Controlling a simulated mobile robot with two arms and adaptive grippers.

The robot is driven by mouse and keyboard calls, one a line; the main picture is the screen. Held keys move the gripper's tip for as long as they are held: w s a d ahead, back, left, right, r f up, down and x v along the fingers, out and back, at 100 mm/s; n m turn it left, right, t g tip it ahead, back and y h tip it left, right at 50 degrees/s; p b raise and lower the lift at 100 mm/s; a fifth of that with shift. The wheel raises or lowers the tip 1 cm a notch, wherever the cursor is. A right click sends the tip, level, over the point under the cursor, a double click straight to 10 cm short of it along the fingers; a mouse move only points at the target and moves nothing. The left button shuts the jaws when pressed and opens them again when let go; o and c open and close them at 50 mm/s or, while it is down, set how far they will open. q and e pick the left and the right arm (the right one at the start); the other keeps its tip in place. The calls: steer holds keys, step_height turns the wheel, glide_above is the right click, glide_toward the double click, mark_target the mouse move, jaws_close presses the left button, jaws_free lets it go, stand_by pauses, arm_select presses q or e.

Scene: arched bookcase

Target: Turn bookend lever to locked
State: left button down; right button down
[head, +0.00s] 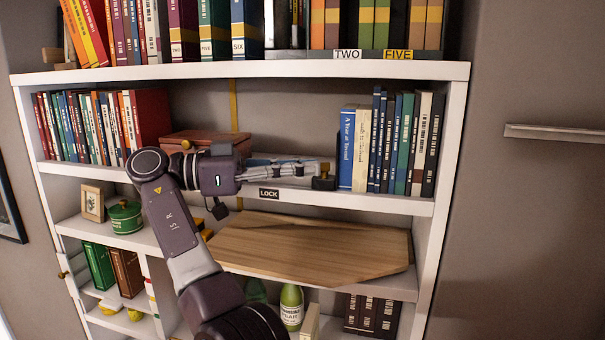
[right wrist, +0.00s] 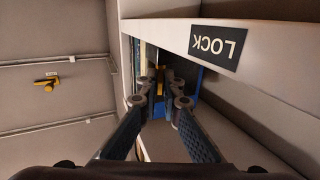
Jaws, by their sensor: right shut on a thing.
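My right gripper (head: 312,171) reaches across the second shelf from the left, its fingers pointing right. The dark bookend lever (head: 323,182) with a small brass-coloured top stands at the shelf edge, just left of a blue book. The gripper's fingertips are at it and shut on it. In the right wrist view the fingers (right wrist: 162,85) converge on a small dark and yellowish part, mostly hidden between them. A black LOCK label (head: 269,193) is on the shelf's front edge, left of the lever; it shows upside down in the right wrist view (right wrist: 217,44). My left gripper is out of view.
A row of books (head: 400,140) stands right of the lever. A brown box (head: 205,139) is behind my arm. A wooden board (head: 310,245) lies on the shelf below. The shelf above (head: 240,71) limits height. Wall space to the right is free except a narrow ledge (head: 555,133).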

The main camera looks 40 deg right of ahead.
steer(key=shift+w, duration=0.1)
stand_by(0.4)
steer(key=c, duration=2.1)
jaws_free()
steer(key=shift+w+a, duration=0.1)
steer(key=shift+r, duration=0.1)
step_height(320, 180, up, 9)
steer(key=shift+r, duration=0.4)
steer(key=shift+o, duration=0.6)
